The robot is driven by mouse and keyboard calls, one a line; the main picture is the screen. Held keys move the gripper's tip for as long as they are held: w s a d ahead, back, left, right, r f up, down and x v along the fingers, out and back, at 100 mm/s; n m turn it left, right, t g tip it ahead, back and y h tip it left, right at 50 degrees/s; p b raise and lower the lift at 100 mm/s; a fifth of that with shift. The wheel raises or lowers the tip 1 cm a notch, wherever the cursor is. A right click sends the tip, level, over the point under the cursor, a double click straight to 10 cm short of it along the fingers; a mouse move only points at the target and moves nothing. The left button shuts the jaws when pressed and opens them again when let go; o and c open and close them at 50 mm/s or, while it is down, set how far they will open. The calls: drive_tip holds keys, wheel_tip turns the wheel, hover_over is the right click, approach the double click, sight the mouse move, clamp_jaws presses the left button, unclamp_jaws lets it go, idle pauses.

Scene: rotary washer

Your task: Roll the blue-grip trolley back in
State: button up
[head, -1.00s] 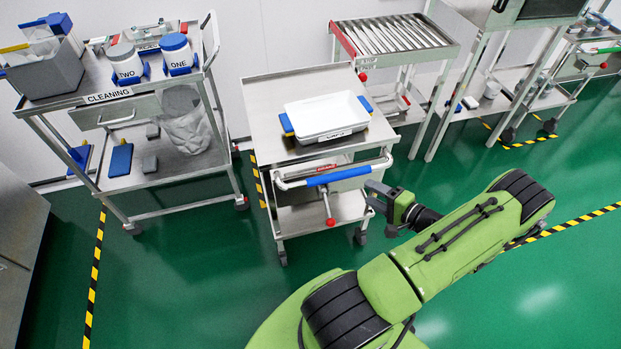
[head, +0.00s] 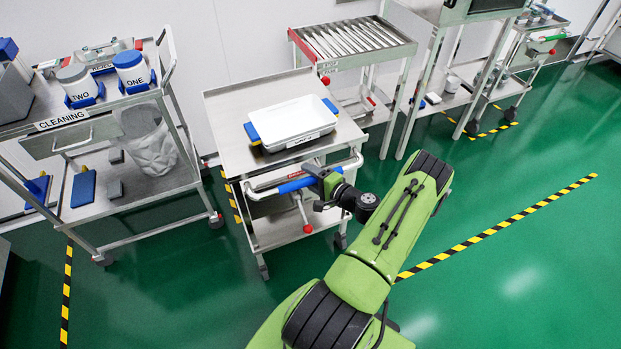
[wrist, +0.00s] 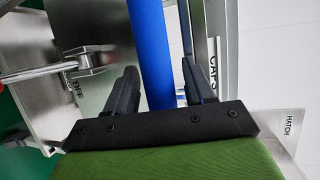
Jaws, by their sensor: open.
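The blue-grip trolley (head: 228,133) is a steel cart standing in the middle of the head view, with a white tray with blue handles (head: 292,120) on its top. Its push bar carries a blue grip (head: 296,184), and a red-knobbed lever (head: 307,228) hangs below. In the head view my gripper (head: 308,178) is at the bar, covering the right part of the grip. In the wrist view the blue grip (wrist: 152,50) runs between the two open fingers of my gripper (wrist: 160,88). I cannot tell whether either finger touches it.
A cleaning cart (head: 120,190) with labelled jars stands to the left. A roller-topped steel stand (head: 352,42) is behind and to the right of the trolley. Yellow-black floor tape (head: 500,226) crosses the green floor at right, where the floor is clear.

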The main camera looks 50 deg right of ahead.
clamp_jaws()
idle(0.3)
drive_tip(key=shift+w, duration=0.15)
